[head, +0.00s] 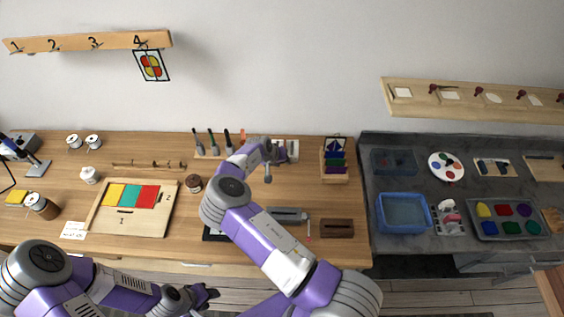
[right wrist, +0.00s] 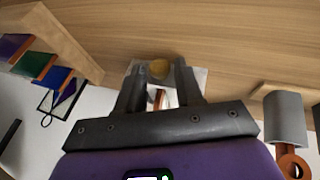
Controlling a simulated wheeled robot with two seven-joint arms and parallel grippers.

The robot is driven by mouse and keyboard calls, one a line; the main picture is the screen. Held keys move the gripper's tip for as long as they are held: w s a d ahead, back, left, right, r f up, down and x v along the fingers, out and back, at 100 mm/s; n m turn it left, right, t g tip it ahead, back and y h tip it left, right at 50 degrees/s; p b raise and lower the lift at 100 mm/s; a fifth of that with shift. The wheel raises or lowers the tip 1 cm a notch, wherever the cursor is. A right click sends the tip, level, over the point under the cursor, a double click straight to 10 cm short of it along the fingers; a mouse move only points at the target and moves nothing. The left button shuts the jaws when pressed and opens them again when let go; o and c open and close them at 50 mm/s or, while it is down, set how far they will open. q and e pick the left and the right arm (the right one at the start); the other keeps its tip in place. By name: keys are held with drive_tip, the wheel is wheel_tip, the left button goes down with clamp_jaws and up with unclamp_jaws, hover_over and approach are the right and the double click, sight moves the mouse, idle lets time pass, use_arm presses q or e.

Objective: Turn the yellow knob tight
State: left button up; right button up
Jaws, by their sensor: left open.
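My left gripper (head: 207,294) is open and empty, low in front of the table.
A rack of coloured panes (head: 334,165) stands right of my right wrist; it also shows in the right wrist view (right wrist: 45,65). Several upright tools (head: 212,143) stand to its left. A wooden board with coloured tiles (head: 150,222) lies left. A blue bin (head: 403,230) stands on the grey counter.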

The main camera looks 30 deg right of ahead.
drive_tip(key=shift+d+f, duration=0.2)
drive_tip(key=shift+f, duration=0.15)
clamp_jaws()
